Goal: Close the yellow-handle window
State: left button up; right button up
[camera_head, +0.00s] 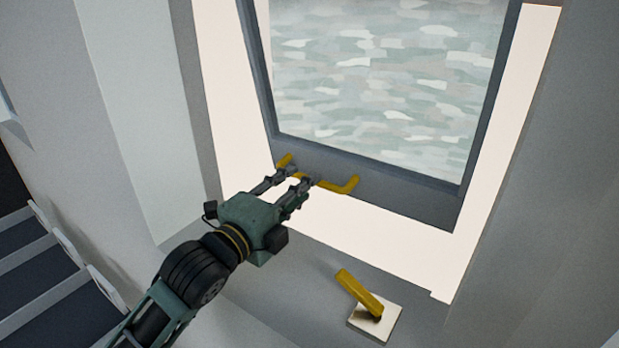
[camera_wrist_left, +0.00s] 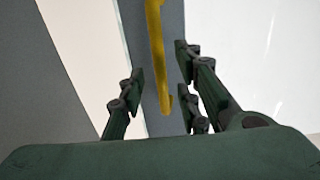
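The window (camera_head: 400,192) has a dark grey frame around a pale, streaky pane. A bright gap shows along its left, bottom and right sides, so it stands away from the surrounding opening. A yellow bar handle (camera_head: 342,187) runs along its lower rail. My left gripper (camera_head: 298,176) is at the left half of this handle, with its fingers apart. In the left wrist view the yellow handle (camera_wrist_left: 157,45) lies between the spread fingers of the gripper (camera_wrist_left: 160,78), with no clear contact on either side. My right gripper is not in view.
A yellow lever (camera_head: 360,292) on a white plate (camera_head: 376,322) sits on the grey sill below the window. Grey walls (camera_head: 540,180) flank the opening.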

pick_arm(q)
jog(key=shift+p+x, duration=0.5)
jog(key=shift+x, duration=1.8)
grip_shut()
